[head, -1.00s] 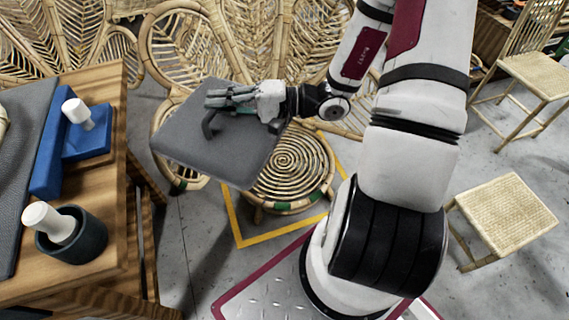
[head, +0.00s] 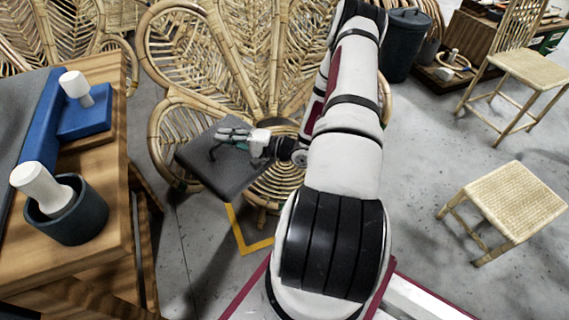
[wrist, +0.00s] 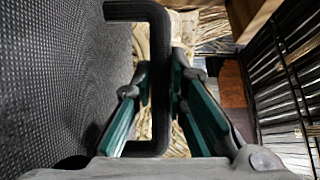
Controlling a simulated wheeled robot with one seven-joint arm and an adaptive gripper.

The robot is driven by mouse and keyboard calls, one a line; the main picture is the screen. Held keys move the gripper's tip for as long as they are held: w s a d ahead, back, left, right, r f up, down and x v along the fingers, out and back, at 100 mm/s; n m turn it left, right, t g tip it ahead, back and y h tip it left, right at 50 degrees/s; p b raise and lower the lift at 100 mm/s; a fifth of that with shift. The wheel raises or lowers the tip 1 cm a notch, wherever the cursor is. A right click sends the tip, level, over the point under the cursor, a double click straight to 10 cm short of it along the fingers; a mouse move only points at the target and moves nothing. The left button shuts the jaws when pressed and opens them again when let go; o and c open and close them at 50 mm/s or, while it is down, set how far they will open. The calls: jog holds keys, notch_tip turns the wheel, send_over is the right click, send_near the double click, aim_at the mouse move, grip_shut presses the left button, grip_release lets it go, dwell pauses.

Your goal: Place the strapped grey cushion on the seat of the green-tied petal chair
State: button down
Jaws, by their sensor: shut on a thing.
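The flat grey cushion (head: 222,182) hangs from my gripper (head: 226,136), which is shut on its dark strap. In the wrist view the strap (wrist: 160,80) runs between the green-padded fingers (wrist: 165,85), and the cushion's textured face (wrist: 55,80) fills the left side. The petal chair (head: 215,60) has a tall rattan back of looped petals. Its round spiral seat (head: 272,187) is partly hidden by the cushion and my arm. The cushion is over the seat's left part, and I cannot tell whether they touch. I cannot make out the green ties now.
A wooden workbench (head: 110,220) with a blue block (head: 85,122) and a dark cup (head: 75,222) stands at left. A woven stool (head: 505,200) and a chair (head: 530,68) stand at right. A dark bin (head: 400,45) is behind. Yellow floor tape (head: 240,235) runs below the chair.

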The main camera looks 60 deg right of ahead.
jog(key=s+d+f+m+h, duration=0.1)
jog(key=d+f, duration=0.1)
jog(key=f, duration=0.1)
jog(key=s+d+f+m+t+h+p, duration=0.1)
jog(key=s+d+f+h, duration=0.1)
jog(key=d+f, duration=0.1)
jog(key=s+d+f+m+h, duration=0.1)
jog(key=d+f+h, duration=0.1)
jog(key=f, duration=0.2)
jog(key=shift+s+d, duration=0.15)
jog(key=shift+s, duration=0.15)
jog(key=s+d+f+m+h+p, duration=0.2)
jog(key=s+d+f+m+h, duration=0.15)
jog(key=s+f, duration=0.4)
jog(key=shift+n+h, duration=0.25)
jog(key=shift+n, duration=0.1)
jog(key=shift+w+d+f+b, duration=1.2)
jog(key=shift+d+b, duration=0.35)
jog(key=shift+d, duration=0.8)
jog(key=shift+w+d+f+b, duration=1.1)
jog(key=shift+w+d+b, duration=0.4)
jog(key=shift+d, duration=0.9)
jog(key=shift+w+d+f+b, duration=1.15)
jog(key=shift+d+b, duration=0.5)
jog(key=shift+d, duration=0.7)
jog(key=shift+f, duration=0.15)
jog(key=c, duration=1.6)
grip_release()
